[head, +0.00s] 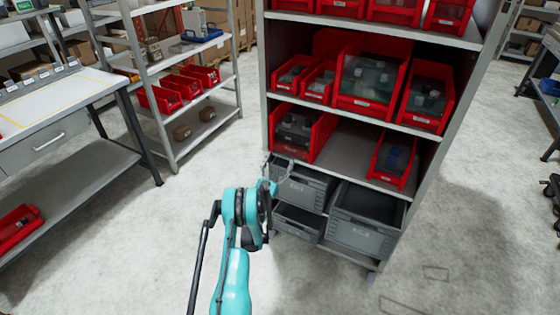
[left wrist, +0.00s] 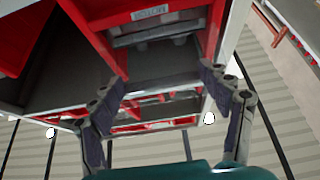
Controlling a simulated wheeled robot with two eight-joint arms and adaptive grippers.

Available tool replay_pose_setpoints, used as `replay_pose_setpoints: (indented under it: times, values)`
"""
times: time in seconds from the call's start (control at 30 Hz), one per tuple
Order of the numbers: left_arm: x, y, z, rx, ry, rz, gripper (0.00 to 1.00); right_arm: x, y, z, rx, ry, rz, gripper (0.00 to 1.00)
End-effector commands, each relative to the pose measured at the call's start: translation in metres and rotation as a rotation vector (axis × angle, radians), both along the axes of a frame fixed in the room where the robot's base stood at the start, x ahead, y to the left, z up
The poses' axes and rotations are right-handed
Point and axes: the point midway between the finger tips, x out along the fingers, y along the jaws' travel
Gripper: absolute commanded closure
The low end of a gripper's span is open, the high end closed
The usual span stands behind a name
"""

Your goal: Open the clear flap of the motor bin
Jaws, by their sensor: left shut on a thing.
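The motor bin (head: 320,143) is a red bin at the left end of the middle shelf, with dark parts inside. In the left wrist view its red wall (left wrist: 212,22) and a label reading MOTOR show at the top. My left gripper (head: 279,172) is at the front of this bin, low and to its left. In the left wrist view the two dark-padded fingers (left wrist: 163,87) stand wide apart, shut on a see-through grey panel, which looks like the clear flap (left wrist: 165,72). Its exact tilt is hard to tell. My right gripper is not in view.
Grey crates (head: 362,238) stand on the shelf below, close under my left gripper. Other red bins (head: 394,160) sit to the right and above. A workbench (head: 60,115) and another rack (head: 185,90) stand to the left. The floor in front is clear.

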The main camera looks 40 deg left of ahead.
Motion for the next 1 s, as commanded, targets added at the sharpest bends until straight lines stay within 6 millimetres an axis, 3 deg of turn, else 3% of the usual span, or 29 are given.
replay_pose_setpoints:
  times: [0.03, 0.07, 0.13, 0.57, 1.0]
  values:
    - [0.001, 0.000, 0.000, 0.000, 0.001, -0.001, 0.75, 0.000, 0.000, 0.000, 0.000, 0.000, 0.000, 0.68]
    - [0.001, 0.000, 0.000, 0.000, 0.001, -0.001, 0.18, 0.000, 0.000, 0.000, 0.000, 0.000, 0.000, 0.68]
    - [0.001, 0.000, 0.000, 0.000, 0.001, -0.001, 0.02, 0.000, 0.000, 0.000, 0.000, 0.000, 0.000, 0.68]
    - [0.000, 0.000, 0.006, 0.000, 0.000, -0.001, 0.02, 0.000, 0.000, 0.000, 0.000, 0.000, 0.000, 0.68]
    - [0.000, -0.001, 0.082, 0.000, 0.000, -0.001, 0.02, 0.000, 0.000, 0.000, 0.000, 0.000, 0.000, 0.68]
